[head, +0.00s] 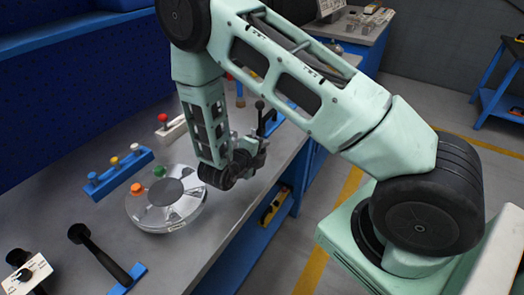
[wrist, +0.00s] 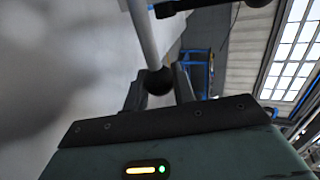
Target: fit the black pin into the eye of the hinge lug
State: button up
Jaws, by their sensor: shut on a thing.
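My gripper (head: 258,148) is held above the bench's right edge, beside the round metal shell. In the wrist view my gripper's two fingers (wrist: 158,84) close around a black ball end (wrist: 157,81), with a pale rod running up from it. In the head view a dark upright piece with a round top, which I take as the black pin (head: 260,118), stands up from the jaws. The grip itself is small and partly hidden there. I cannot make out the hinge lug or its eye for certain in either view.
The flanged shell (head: 152,217), with orange and green knobs, lies on the grey bench (head: 50,205). A blue rack (head: 120,172) with coloured knobs is behind it. Open floor lies right of the bench.

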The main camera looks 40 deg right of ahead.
jog(key=shift+w+a+b, duration=0.25)
jog(key=shift+w+a, duration=0.25)
jog(key=shift+w, duration=0.85)
jog(key=shift+w+a+b, duration=0.3)
jog(key=shift+w+a, duration=0.15)
jog(key=shift+w, duration=0.85)
jog(key=shift+w+a+b, duration=0.25)
jog(key=shift+w+a, duration=0.25)
jog(key=shift+w, duration=0.85)
jog(key=o, duration=1.1)
